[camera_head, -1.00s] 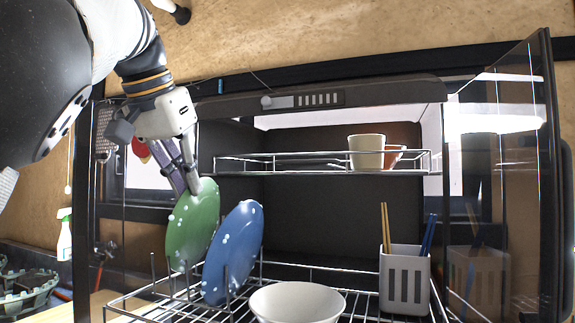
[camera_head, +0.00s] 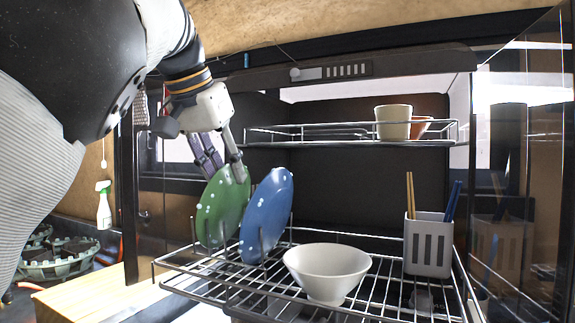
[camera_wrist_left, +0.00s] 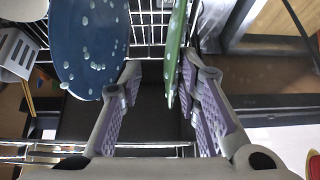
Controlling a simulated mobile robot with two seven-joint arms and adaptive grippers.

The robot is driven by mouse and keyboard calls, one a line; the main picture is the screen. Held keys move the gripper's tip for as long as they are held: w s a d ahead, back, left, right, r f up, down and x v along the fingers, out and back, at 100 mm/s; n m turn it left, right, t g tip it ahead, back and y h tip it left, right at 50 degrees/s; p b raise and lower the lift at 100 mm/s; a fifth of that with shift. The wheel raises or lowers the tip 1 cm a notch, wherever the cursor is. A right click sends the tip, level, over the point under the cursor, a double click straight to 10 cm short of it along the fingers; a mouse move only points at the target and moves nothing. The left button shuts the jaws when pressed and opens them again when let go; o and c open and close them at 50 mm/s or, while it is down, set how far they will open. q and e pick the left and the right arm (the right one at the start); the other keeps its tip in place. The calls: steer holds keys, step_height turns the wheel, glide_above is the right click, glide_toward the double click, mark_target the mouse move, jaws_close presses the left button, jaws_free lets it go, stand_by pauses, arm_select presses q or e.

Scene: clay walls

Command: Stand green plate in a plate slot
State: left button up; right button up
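The green plate (camera_head: 222,207) stands on edge, slightly tilted, among the wire prongs at the left of the lower dishwasher rack (camera_head: 385,302). A blue plate (camera_head: 266,215) stands just to its right. My left gripper (camera_head: 221,165) is at the green plate's upper edge with its fingers apart. In the left wrist view, the open left gripper (camera_wrist_left: 160,100) has the green plate (camera_wrist_left: 176,45) between its fingers, close to the right finger and away from the left one. The blue plate (camera_wrist_left: 90,45) is beyond the left finger. My right gripper is not in view.
A white bowl (camera_head: 327,272) and a grey cutlery basket (camera_head: 428,245) stand on the lower rack. A beige cup (camera_head: 393,122) and a reddish cup (camera_head: 420,126) are on the upper rack (camera_head: 300,134). A spray bottle (camera_head: 103,205) is at the left.

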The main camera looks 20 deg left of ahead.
arm_select(q)
steer(key=v, duration=1.2)
steer(key=shift+s+r, duration=0.1)
stand_by(0.4)
